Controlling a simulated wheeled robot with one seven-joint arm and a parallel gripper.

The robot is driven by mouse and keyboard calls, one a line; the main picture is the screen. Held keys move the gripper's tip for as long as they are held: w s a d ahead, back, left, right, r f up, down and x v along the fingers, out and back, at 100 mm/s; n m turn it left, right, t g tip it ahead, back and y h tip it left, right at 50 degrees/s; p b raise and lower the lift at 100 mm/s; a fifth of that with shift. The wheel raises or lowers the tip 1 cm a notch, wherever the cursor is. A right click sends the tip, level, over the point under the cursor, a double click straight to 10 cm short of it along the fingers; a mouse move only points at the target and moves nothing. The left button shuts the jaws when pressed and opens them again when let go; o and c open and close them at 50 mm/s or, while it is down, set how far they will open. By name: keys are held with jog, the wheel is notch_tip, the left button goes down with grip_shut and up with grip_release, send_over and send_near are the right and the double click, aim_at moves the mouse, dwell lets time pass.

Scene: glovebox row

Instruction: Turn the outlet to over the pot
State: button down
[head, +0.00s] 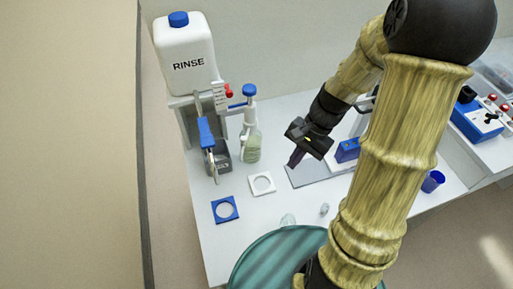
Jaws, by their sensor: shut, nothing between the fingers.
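A white RINSE container (186,60) with a blue cap stands on a raised grey stand at the back left. Below it is a swing-out part with a blue bar (206,133), which looks like the outlet; it points toward the front, and its tip hangs near a dark grey block (221,160). I cannot tell for sure which thing is the pot. My gripper (293,163) is shut and empty, pointing down above the grey mat, to the right of the outlet and apart from it.
A greenish pump bottle (252,147) stands right of the outlet. A white square (262,184) and a blue square (224,209) lie in front. A blue box (347,150) is beside my gripper, and a blue cup (432,181) stands far right.

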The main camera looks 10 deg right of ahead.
jog(key=w+f+m+y+b, duration=0.5)
jog(key=f+m+y, duration=0.1)
jog(key=f, duration=0.1)
jog(key=w+d+m+t+y+b, duration=0.4)
jog(key=w+d+m+y, duration=0.1)
jog(key=w+y, duration=0.1)
jog(key=shift+w+r+m+y, duration=0.2)
jog(key=shift+r+m+y, duration=0.1)
jog(key=p, duration=0.2)
send_near(245, 141)
jog(key=w+a, duration=0.1)
jog(key=a, duration=0.5)
jog(key=shift+w+a+f, duration=0.15)
jog(key=shift+w+f, duration=0.1)
jog(key=shift+f, duration=0.15)
jog(key=shift+w+t, duration=0.1)
jog(key=shift+t, duration=0.4)
